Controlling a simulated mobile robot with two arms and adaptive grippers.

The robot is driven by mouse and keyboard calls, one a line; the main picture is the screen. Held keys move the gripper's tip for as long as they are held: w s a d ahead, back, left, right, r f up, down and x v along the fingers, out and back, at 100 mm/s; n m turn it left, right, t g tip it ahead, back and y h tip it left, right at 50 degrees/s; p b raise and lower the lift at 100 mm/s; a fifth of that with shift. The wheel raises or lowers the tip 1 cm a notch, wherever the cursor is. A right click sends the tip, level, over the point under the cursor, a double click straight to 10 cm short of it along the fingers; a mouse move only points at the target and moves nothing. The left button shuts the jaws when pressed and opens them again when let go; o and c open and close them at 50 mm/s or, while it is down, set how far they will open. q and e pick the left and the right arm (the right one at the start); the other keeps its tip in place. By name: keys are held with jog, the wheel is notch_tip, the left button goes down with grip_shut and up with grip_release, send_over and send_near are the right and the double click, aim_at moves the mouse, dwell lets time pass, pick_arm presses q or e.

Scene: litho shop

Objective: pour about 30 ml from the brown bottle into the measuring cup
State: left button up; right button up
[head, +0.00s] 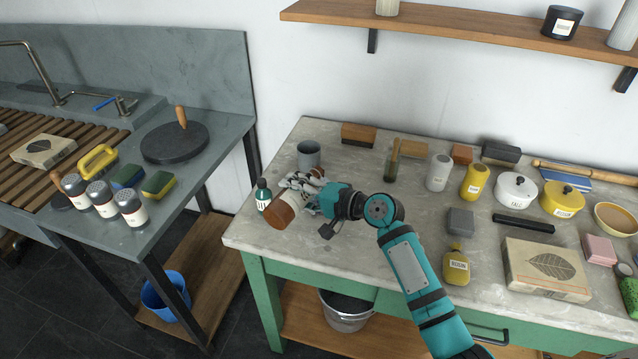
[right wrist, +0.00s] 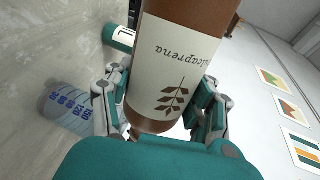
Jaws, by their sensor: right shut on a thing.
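The brown bottle (head: 279,214) is tilted, with a white leaf label, and its brown end points to the lower left in the head view. My right gripper (head: 298,190) is shut around it, above the table's left part. In the right wrist view the bottle (right wrist: 160,122) fills the middle between the fingers, its label text upside down. Its mouth is hidden. The clear measuring cup with blue marks (right wrist: 68,107) stands beside the fingers in that view. My left gripper is not in view.
A shelf (head: 465,30) hangs above.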

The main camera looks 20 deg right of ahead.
jog(key=shift+d+r, duration=0.1)
jog(key=shift+r, duration=0.05)
dwell(0.4)
notch_tip(320, 180, down, 3)
jog(key=n+b, duration=0.2)
jog(key=b, duration=0.3)
jog(key=shift+s+t+h+b, duration=0.15)
jog(key=shift+t+h+b, duration=0.15)
jog(key=shift+t+b, duration=0.1)
jog(key=shift+r+p, duration=0.25)
jog(key=shift+p, duration=0.1)
